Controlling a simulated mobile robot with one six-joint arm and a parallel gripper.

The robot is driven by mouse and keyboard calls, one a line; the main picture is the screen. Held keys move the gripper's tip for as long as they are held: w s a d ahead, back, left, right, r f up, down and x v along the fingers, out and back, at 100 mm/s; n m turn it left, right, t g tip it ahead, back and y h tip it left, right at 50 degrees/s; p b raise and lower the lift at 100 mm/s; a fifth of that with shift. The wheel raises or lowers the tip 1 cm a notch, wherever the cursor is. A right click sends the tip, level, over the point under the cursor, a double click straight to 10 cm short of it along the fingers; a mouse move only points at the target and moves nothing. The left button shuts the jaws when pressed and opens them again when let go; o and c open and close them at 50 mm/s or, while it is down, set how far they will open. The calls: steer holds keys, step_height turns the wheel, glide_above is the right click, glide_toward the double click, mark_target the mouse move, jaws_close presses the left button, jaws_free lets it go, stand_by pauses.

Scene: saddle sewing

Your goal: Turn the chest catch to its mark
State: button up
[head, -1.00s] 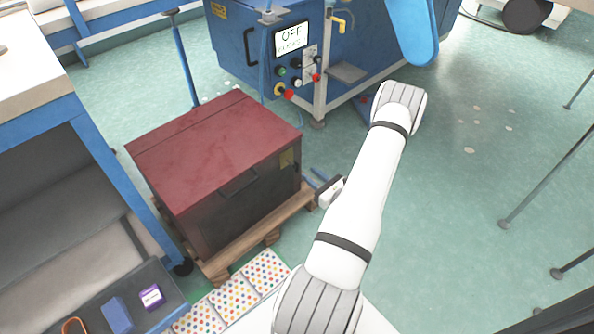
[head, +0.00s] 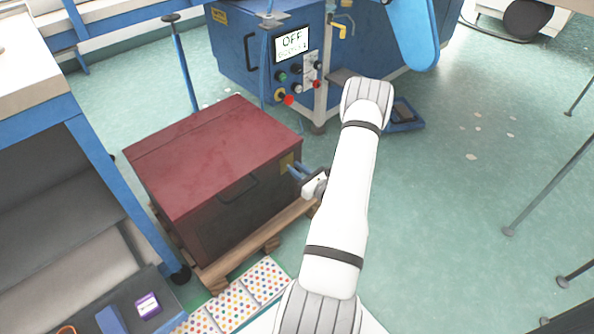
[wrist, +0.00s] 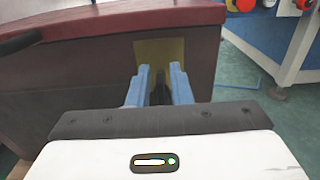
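The chest (head: 215,165) has a dark red lid and a dark front, with a small yellow plate (head: 286,162) at the right end of the front. The plate (wrist: 157,48) also shows in the wrist view, behind my fingertips. A small dark piece, apparently the catch (wrist: 160,90), shows between my fingers low on the plate. Its mark cannot be made out. My gripper (head: 294,170) is at the chest's right front, its blue fingers pointing at the plate. In the wrist view my gripper (wrist: 159,72) is open, fingers apart on either side of the dark piece; contact cannot be told.
The chest stands on a wooden pallet (head: 232,268). A black handle (head: 238,189) sticks out of its front. A blue machine (head: 235,50) with an "OFF" screen (head: 291,44) stands behind. Dotted mats (head: 232,302) lie in front.

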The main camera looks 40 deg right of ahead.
jaws_close()
